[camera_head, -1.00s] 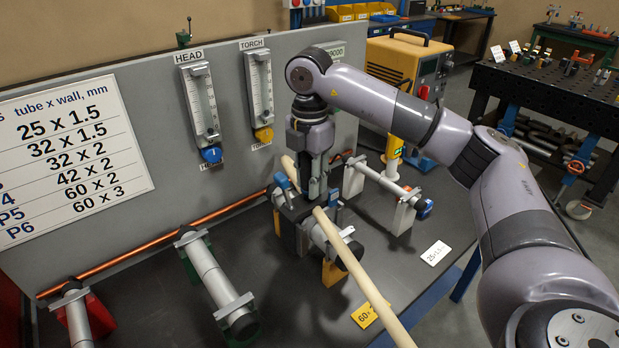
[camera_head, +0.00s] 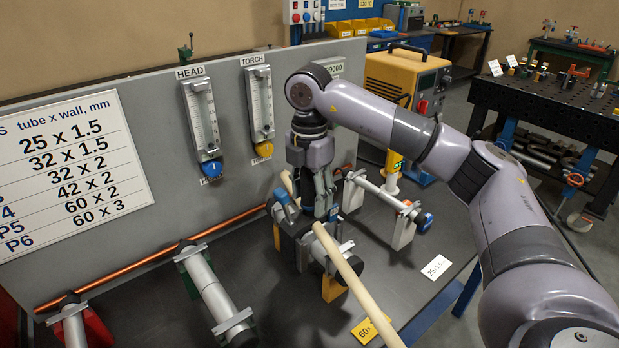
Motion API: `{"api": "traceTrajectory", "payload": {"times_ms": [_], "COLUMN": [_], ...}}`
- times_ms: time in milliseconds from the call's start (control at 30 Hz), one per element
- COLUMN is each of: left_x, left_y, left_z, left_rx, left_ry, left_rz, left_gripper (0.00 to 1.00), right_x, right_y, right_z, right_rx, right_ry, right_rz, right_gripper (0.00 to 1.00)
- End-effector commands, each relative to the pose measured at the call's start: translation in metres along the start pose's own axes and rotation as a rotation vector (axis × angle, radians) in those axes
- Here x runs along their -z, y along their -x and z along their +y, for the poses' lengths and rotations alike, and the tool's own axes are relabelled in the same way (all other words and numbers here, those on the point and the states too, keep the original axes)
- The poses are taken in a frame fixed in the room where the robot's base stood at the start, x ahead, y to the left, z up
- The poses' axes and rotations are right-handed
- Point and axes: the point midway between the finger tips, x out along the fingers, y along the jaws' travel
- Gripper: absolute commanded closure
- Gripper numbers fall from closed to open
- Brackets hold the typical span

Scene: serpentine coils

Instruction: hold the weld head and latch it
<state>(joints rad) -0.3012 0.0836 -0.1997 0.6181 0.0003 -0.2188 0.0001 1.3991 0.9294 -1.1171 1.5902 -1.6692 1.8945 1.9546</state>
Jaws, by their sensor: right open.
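The weld head (camera_head: 290,228) is a dark clamp-like block with a blue lever on its left side. My right gripper (camera_head: 325,212) points down just above the right part of the head, close to the tube. Its fingers are open. Whether they touch the head I cannot tell, as the fingers and head overlap in the view. The latch's exact state cannot be made out. My left gripper is not in view.
A grey panel with HEAD (camera_head: 203,120) and TORCH (camera_head: 259,105) flow gauges stands behind. A copper tube (camera_head: 150,261) runs along its foot. A yellow machine (camera_head: 405,80) stands behind my right arm.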

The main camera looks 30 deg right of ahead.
Motion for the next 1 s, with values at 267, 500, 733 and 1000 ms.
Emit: {"api": "traceTrajectory", "payload": {"times_ms": [267, 500, 733, 1000], "left_x": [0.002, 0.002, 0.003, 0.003], "left_y": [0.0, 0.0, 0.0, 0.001], "left_z": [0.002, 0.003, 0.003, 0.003], "left_rx": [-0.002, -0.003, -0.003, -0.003], "left_ry": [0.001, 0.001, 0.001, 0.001], "left_rz": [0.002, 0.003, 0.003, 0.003], "left_gripper": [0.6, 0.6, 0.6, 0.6], "right_x": [0.0, -0.001, -0.001, -0.001], "right_y": [0.055, 0.095, 0.115, 0.119], "right_z": [0.002, 0.001, 0.001, 0.0], "right_rx": [-0.011, -0.01, -0.007, -0.006], "right_ry": [0.0, -0.001, 0.0, 0.0], "right_rz": [0.001, -0.001, 0.001, 0.001], "right_gripper": [0.49, 0.49, 0.49, 0.49]}}
